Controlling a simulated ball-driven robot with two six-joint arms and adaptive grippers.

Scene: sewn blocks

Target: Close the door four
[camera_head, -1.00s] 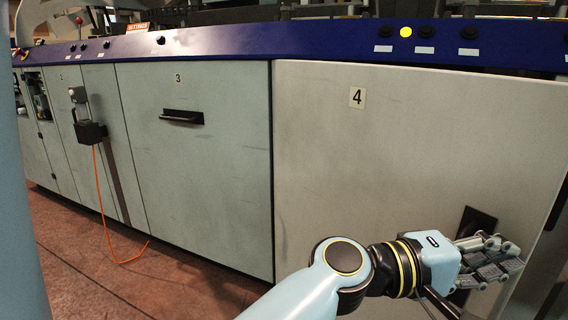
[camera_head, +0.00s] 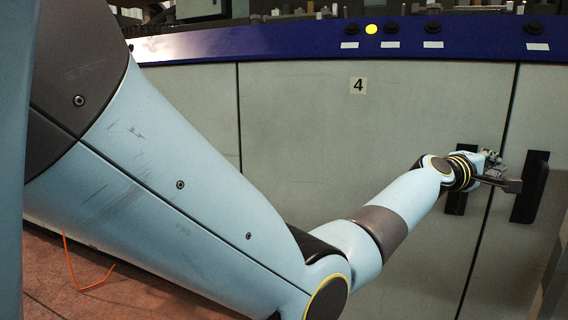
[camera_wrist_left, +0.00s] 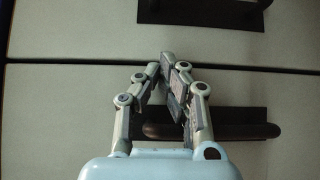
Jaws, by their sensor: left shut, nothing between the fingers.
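Door four (camera_head: 310,130) is the pale grey panel with the "4" label. In the head view it looks in line with the panel to its right, with a thin dark seam between them. Its black handle (camera_head: 456,203) is near its right edge, partly hidden by my left gripper (camera_head: 492,158). In the left wrist view, that gripper (camera_wrist_left: 168,62) is shut and empty, its fingertips at the seam. The handle of door four (camera_wrist_left: 240,124) lies behind the fingers there. I cannot tell whether the fingertips touch the door. My right gripper is not in view.
Another black handle (camera_head: 530,187) is on the neighbouring panel, just right of the gripper. A blue strip (camera_head: 300,40) with buttons and a lit yellow lamp (camera_head: 371,29) runs above. An orange cable (camera_head: 85,285) lies on the reddish floor at lower left.

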